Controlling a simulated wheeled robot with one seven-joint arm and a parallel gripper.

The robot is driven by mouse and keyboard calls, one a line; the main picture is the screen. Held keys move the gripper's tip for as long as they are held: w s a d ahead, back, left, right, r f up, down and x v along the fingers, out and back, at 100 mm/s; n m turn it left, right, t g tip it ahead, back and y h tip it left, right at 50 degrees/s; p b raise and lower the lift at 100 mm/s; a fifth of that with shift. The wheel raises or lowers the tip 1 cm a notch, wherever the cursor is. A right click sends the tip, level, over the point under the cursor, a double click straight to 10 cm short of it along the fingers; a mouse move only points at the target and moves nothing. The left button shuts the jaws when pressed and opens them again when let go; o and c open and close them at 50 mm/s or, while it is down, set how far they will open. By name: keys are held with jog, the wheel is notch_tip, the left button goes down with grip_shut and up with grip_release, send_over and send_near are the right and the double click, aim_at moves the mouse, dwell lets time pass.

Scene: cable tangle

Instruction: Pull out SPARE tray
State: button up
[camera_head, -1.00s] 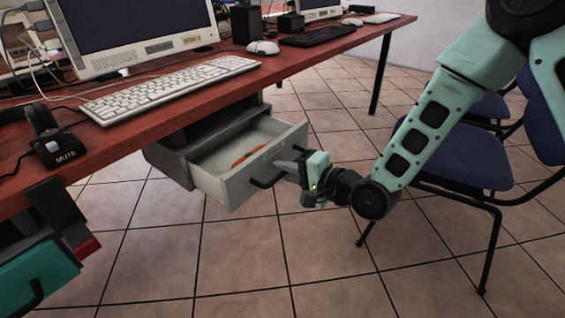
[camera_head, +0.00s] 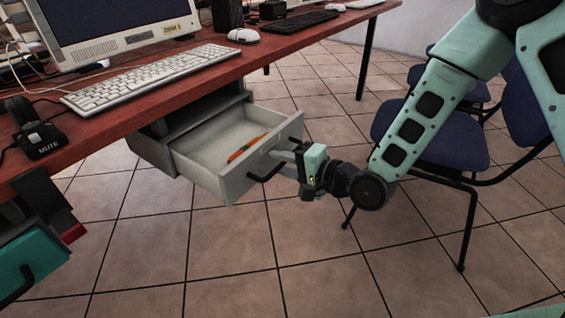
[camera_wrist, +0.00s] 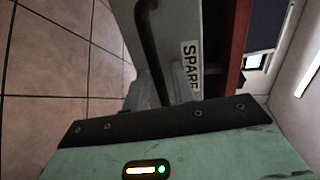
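The SPARE tray (camera_head: 235,180) is a grey open drawer under the red desk, pulled well out. An orange object (camera_head: 248,148) lies inside it. In the wrist view, its front (camera_wrist: 180,25) bears a white label (camera_wrist: 190,68) reading "SPARE". A black bar handle (camera_head: 264,170) is on the tray's front; in the wrist view the handle (camera_wrist: 150,45) runs down between my fingers. My gripper (camera_head: 281,162) is at the handle's right end and appears shut on it. The gripper body partly hides the fingertips in the wrist view (camera_wrist: 165,92).
The red desk (camera_head: 130,118) carries a keyboard (camera_head: 150,78), a monitor and a MUTE device (camera_head: 38,138). Blue chairs (camera_head: 430,135) stand right, behind my arm. Tiled floor in front of the tray is clear.

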jog(key=p+v, duration=1.1)
jog(key=v, duration=0.6)
jog(key=shift+d+p, duration=0.2)
jog(key=shift+p, duration=0.2)
jog(key=shift+s, duration=0.1)
